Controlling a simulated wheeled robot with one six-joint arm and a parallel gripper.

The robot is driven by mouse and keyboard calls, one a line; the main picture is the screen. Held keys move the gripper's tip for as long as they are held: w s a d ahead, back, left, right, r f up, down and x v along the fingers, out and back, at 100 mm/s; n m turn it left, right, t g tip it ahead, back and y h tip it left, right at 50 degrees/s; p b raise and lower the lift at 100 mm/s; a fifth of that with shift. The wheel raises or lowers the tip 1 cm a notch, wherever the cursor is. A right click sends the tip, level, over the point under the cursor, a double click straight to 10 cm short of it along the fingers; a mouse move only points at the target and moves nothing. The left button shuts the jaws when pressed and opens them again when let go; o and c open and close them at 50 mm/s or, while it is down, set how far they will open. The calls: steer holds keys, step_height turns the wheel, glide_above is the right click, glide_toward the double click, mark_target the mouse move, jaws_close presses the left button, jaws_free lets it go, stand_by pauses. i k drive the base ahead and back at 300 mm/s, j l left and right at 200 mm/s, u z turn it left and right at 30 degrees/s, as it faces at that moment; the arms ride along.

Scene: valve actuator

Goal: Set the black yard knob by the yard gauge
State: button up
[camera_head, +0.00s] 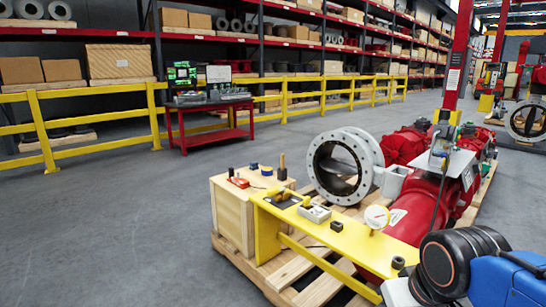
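A white dial gauge (377,216) stands on the yellow beam (350,243), beside the big red actuator. A small black piece (336,226) sits on the beam left of the gauge, and a dark round knob-like piece (398,262) is right of and nearer than the gauge. I cannot tell which of these, if either, is the black yard knob. My arm, black and blue, fills the lower right corner; my gripper's fingers are not visible.
The wooden box (232,217) also carries small red and blue pieces. A grey switch box (314,213) and a black plate with a yellow knob lie on the beam. A large flanged valve (340,165) stands behind. A wooden pallet (290,270) lies beneath; the floor at left is clear.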

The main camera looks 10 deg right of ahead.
mark_target(445, 114)
steer(key=l, duration=0.5)
steer(key=i+l+z, duration=0.1)
steer(key=l, duration=0.4)
steer(key=i+l, duration=0.1)
steer(key=l, duration=0.4)
steer(key=i+l, duration=0.1)
steer(key=l, duration=0.4)
steer(key=l+z, duration=0.1)
steer(key=l, duration=0.4)
steer(key=i+l, duration=0.15)
steer(key=l, duration=0.3)
steer(key=i+l+z, duration=0.1)
steer(key=l, duration=0.4)
